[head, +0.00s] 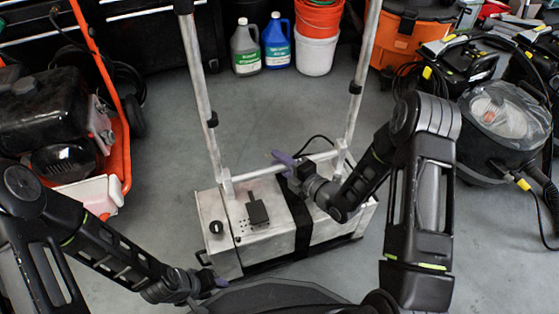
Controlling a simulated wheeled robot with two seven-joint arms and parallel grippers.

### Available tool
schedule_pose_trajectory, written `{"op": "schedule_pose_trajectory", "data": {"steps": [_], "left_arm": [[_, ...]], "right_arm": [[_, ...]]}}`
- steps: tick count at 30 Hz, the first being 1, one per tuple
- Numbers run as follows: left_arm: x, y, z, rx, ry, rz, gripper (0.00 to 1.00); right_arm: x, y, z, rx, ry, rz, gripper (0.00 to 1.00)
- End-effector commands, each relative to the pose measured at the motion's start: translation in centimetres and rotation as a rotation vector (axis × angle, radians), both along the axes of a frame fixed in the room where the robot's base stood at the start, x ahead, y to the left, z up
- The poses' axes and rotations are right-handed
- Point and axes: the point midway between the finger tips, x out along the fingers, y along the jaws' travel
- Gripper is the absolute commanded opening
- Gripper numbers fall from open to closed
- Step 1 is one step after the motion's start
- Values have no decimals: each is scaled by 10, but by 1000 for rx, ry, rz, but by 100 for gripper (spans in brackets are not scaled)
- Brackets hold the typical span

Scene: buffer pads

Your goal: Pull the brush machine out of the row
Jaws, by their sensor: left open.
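The brush machine (265,238) is a silver metal box with a black strap, a small black fitting on top and two tall grey handle poles joined by a low crossbar (245,174). It stands on the floor in front of me in the head view. My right gripper (284,161) is at the crossbar, above the box; its purple fingertips overlap the bar, and I cannot tell whether they close on it. My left gripper (218,283) is open and low, near the box's front left corner, partly hidden at the picture's lower edge.
An orange-framed machine (95,130) stands at the left. A black vacuum-like machine (505,120) with hoses is at the right. Green-label (245,50) and blue (277,45) jugs and stacked buckets (316,52) stand behind. Grey floor (170,130) is clear on both sides of the box.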

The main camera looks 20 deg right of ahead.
Motion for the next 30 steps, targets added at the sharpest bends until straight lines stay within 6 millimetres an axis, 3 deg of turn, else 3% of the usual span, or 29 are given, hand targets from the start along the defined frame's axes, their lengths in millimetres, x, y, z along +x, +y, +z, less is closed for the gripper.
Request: {"op": "schedule_pose_trajectory", "data": {"steps": [5, 16, 30], "left_arm": [[0, 0, 0, 0, 0, 0, 43], [-1, 0, 3, 0, 1, 0, 43], [-4, -1, 22, 4, 3, -3, 43]], "right_arm": [[0, 0, 0, 1, -1, 1, 44], [-5, -2, 2, 0, 0, 2, 44], [-63, -32, 14, -1, 1, -1, 44]]}}
